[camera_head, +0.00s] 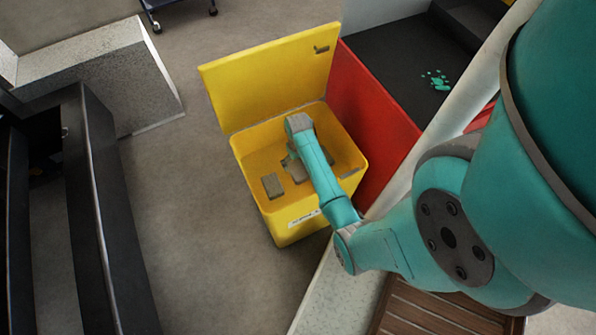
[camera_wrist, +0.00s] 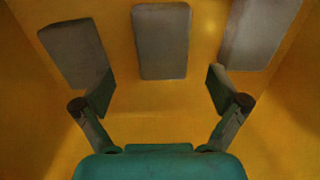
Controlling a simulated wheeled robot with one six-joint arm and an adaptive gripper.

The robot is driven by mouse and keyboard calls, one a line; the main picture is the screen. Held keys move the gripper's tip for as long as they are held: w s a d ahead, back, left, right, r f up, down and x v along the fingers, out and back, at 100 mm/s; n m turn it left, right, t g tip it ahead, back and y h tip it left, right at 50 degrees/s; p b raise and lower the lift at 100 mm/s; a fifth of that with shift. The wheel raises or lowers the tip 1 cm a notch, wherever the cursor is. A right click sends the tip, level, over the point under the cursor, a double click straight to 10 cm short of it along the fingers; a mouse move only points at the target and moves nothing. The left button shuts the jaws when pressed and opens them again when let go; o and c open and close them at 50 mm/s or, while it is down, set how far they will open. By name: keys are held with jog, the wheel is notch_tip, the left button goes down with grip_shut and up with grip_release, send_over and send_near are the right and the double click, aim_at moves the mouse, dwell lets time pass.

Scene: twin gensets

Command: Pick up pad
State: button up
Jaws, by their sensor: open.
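Several grey rectangular pads lie inside the open yellow bin (camera_head: 290,215). In the head view one pad (camera_head: 273,186) lies near the bin's left front corner; others are partly hidden by my arm. The wrist view shows three pads on the yellow bottom: a left pad (camera_wrist: 76,52), a middle pad (camera_wrist: 160,42) and a right pad (camera_wrist: 256,32). My gripper (camera_wrist: 161,89) reaches down into the bin, open and empty. In the wrist view the middle pad lies between and beyond its fingertips, and the left fingertip overlaps the left pad's lower edge.
The bin's raised yellow lid (camera_head: 268,75) stands at its back. A red panel (camera_head: 373,120) stands close on the bin's right. Black rails (camera_head: 100,215) and a speckled block (camera_head: 105,80) are at left, with clear grey floor (camera_head: 190,240) between.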

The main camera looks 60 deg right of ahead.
aim_at(298, 170)
jog(key=shift+s+a+f, duration=0.1)
jog(key=shift+a+f, duration=0.05)
jog(key=shift+f, duration=1.2)
jog(key=shift+s+a+f, duration=0.1)
jog(key=shift+a+f, duration=0.05)
jog(key=shift+f, duration=1.2)
jog(key=c, duration=1)
